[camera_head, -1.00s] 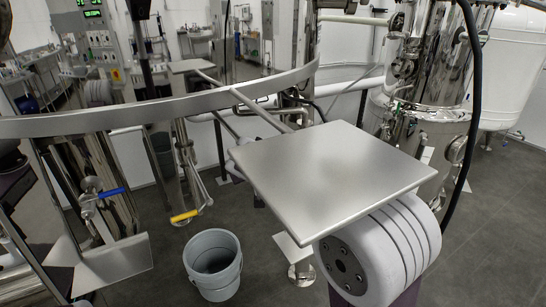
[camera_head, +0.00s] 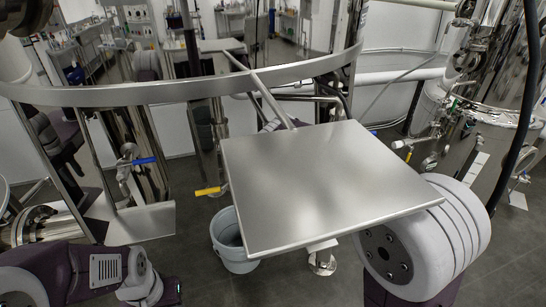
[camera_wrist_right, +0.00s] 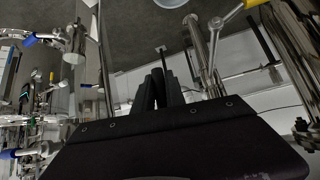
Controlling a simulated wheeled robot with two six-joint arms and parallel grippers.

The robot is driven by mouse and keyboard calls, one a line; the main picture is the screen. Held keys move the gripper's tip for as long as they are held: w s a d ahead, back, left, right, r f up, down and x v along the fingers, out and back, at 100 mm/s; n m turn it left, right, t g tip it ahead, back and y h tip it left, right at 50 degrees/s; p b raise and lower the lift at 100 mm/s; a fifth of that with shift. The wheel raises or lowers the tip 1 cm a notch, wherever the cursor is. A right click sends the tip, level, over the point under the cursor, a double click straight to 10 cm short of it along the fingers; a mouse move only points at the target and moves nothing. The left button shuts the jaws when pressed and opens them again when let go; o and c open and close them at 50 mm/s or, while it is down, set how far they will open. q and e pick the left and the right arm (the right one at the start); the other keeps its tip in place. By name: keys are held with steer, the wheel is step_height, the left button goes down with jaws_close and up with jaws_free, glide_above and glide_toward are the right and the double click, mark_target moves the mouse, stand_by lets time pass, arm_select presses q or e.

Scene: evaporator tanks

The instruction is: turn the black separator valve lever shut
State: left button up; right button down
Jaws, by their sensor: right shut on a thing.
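In the right wrist view my right gripper (camera_wrist_right: 157,77) has its two dark fingers together. A thin black bar (camera_wrist_right: 164,60), which looks like the black separator valve lever, stands out just beyond the fingertips. The fingers are closed on it, and they hide the part between them. How far the lever is turned cannot be told. In the head view I cannot make out the black lever or my right gripper; the steel plate and my right arm cover much of that area. My left arm shows at the lower left, but its gripper is not in view.
A flat steel plate (camera_head: 320,180) on a curved steel rail (camera_head: 200,90) fills the middle. A grey bucket (camera_head: 228,246) stands partly behind it. A blue lever (camera_head: 143,160) and a yellow lever (camera_head: 208,191) sit on pipes at the left. Grey floor shows below.

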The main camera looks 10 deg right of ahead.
steer(key=shift+f, duration=0.1)
steer(key=c, duration=1.4)
jaws_free()
steer(key=shift+a, duration=0.1)
steer(key=shift+s, duration=0.1)
steer(key=shift+s+r, duration=0.2)
steer(key=shift+r, duration=0.2)
steer(key=s, duration=0.4)
steer(key=s+a+b, duration=0.1)
steer(key=s, duration=0.7)
steer(key=shift+s+a, duration=0.15)
